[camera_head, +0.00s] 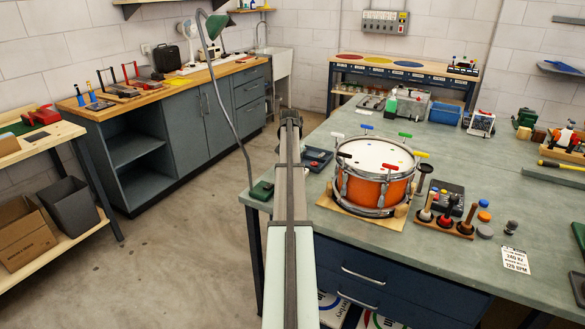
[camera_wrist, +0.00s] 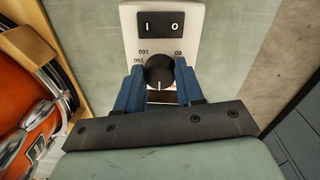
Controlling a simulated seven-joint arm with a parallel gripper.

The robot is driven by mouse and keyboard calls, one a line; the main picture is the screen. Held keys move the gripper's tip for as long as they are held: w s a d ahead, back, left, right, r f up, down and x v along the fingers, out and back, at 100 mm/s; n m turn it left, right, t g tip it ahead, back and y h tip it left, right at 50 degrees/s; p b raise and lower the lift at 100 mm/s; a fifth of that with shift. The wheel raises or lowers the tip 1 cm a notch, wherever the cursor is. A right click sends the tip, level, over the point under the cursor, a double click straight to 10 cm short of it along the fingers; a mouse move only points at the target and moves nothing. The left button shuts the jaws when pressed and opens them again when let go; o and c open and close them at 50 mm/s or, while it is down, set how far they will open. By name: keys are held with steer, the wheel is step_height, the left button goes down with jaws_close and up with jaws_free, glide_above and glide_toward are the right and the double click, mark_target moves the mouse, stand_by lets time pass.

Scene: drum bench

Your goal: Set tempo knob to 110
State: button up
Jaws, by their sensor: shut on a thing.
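In the wrist view, a white-faced box carries a round black tempo knob (camera_wrist: 160,71) below a black rocker switch (camera_wrist: 160,24) marked I and O. The white pointer line on the knob points toward the bottom of the picture. My gripper (camera_wrist: 160,82) has its two blue fingers on either side of the knob, closed on it. The lower part of the dial is hidden by my gripper. In the head view, my arm hides the fingertips and the knob.
An orange drum (camera_head: 375,175) stands on the green bench (camera_head: 440,160) just right of my arm. A dark device (camera_head: 316,158) lies between them. A card (camera_head: 515,259) reading 240 Hz and 120 BPM lies at the right. The bench's left edge is close to my gripper.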

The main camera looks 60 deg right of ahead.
steer(key=o, duration=0.8)
steer(key=shift+c, duration=0.2)
step_height(320, 180, up, 14)
steer(key=shift+w, duration=0.4)
steer(key=shift+a+f, duration=0.1)
